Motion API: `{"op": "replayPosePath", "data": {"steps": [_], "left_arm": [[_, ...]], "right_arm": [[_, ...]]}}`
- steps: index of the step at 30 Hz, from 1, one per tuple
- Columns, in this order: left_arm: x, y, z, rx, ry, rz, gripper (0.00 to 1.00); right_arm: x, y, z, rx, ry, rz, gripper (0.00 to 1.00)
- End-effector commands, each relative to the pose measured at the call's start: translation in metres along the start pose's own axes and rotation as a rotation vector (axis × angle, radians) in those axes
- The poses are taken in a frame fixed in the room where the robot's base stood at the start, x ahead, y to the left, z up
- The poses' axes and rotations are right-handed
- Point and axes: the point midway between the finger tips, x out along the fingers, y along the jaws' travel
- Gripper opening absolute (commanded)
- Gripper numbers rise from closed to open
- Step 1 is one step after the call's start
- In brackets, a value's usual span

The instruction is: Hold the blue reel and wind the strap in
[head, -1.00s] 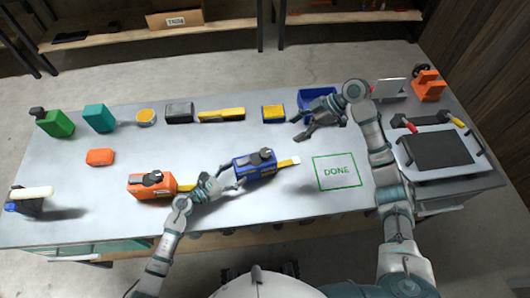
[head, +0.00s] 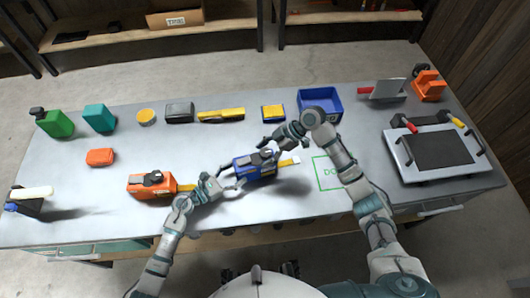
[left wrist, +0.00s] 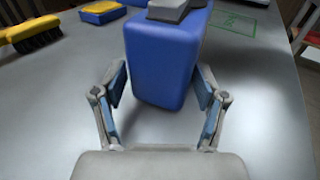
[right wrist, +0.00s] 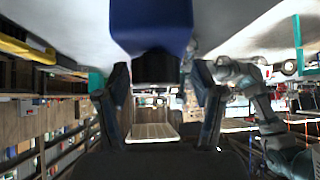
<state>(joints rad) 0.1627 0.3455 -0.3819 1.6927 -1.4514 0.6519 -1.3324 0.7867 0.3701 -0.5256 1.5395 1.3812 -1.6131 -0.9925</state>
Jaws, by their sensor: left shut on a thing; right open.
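The blue reel (head: 254,168) sits on the grey table, with a yellow strap (head: 287,162) sticking out to its right and ending in a pale tip. My left gripper (head: 228,184) is shut on the reel's left end; its fingers (left wrist: 162,100) flank the blue body in the left wrist view. My right gripper (head: 272,147) is open at the reel's top right, over the dark crank part. In the right wrist view the open fingers (right wrist: 165,95) stand either side of a dark part below the blue body. The right hand partly hides the reel's top.
An orange reel (head: 150,185) with a yellow strap lies just left of my left gripper. A green DONE outline (head: 322,172) is on the table, partly under my right arm. A blue bin (head: 334,103), yellow and black items and a tray (head: 440,150) stand around.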

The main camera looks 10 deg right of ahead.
Motion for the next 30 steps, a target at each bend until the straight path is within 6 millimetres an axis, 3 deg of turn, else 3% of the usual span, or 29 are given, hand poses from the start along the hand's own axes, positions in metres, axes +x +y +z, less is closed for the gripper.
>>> {"op": "replayPosePath", "data": {"steps": [5,12,13,30], "left_arm": [[-0.0002,0.0001,-0.0004,-0.001,0.001,0.0,0.39],[-0.0003,0.0005,-0.0005,-0.001,0.001,0.002,0.39],[-0.0003,0.0006,-0.0004,-0.001,0.001,0.002,0.39],[0.0,0.0025,0.0001,-0.001,-0.001,0.007,0.39]], "right_arm": [[0.0001,0.0,0.0001,0.0,0.0,0.0,0.68],[0.0001,-0.0003,0.0001,0.0,0.0,-0.001,0.1],[0.0002,-0.0004,0.0,0.0,0.001,-0.002,0.07],[0.0027,-0.0026,0.0004,0.118,-0.001,0.111,0.07]]}}
